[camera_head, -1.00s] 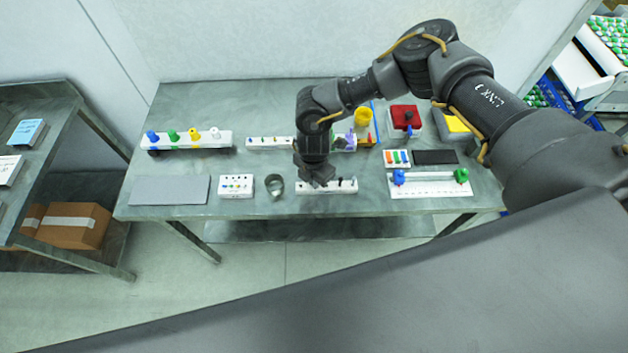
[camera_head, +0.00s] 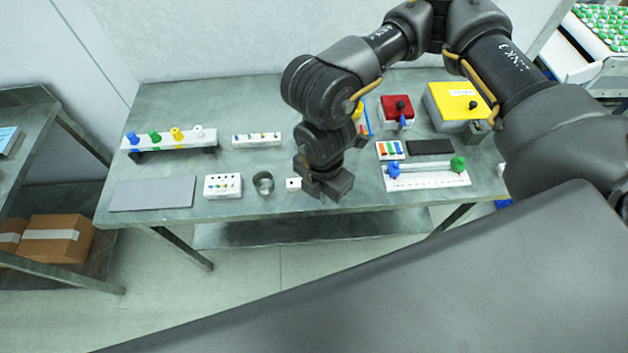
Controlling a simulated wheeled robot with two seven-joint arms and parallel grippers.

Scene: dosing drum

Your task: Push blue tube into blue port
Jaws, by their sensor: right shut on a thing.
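My right gripper (camera_head: 323,183) is low over the front middle of the table, above a white strip (camera_head: 293,184) of which only the left end shows. Its fingertips face down, and the wrist hides what they are shut on. No blue tube can be made out for certain. A white rack (camera_head: 176,143) at the back left carries a blue piece (camera_head: 132,138) and green, yellow and white ones. A white block (camera_head: 222,187) with small coloured marks and a white bar (camera_head: 256,140) with several small pegs stand nearby. Which part is the blue port is too small to tell. My left gripper is not in view.
A metal ring (camera_head: 263,182) and a grey mat (camera_head: 152,193) lie left of the gripper. To the right are a white rail with blue and green knobs (camera_head: 430,178), a red box (camera_head: 397,108) and a yellow box (camera_head: 455,105).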

